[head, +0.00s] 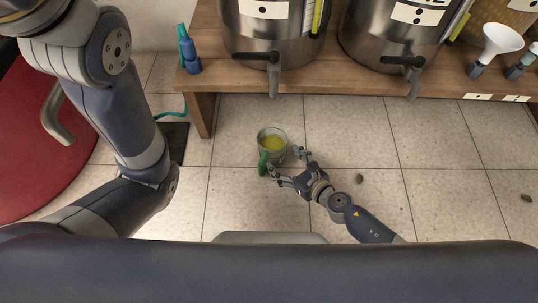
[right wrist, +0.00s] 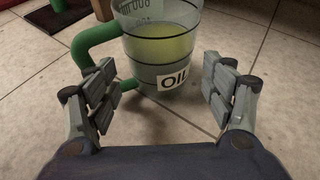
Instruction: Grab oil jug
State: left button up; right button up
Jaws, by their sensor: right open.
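The oil jug (head: 272,141) is a clear container with a green handle and yellow-green liquid inside, standing upright on the tiled floor. In the right wrist view the jug (right wrist: 160,50) shows an "OIL" label and its handle on the left. My right gripper (head: 284,164) is open, just in front of the jug. In the right wrist view its two fingers (right wrist: 162,92) are spread on either side of the jug's lower part, with nothing between them at the tips that I can see held. My left arm comes in at the left, but its gripper is not in view.
A wooden bench (head: 300,83) with steel tanks (head: 270,40) stands behind the jug. A blue bottle (head: 190,55) and a white funnel (head: 502,40) stand on it. A red round object (head: 40,150) is at the left. The floor right of the jug is mostly clear.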

aim_at(266, 143)
jog(key=b+x, duration=0.1)
jog(key=x, duration=0.5)
jog(key=shift+w+a+b, duration=0.15)
jog(key=shift+w+b, duration=0.2)
jog(key=shift+b, duration=0.05)
jog(key=shift+c, duration=0.2)
jog(key=c, duration=0.9)
jog(key=shift+c, duration=1.4)
jog(key=shift+r, duration=0.15)
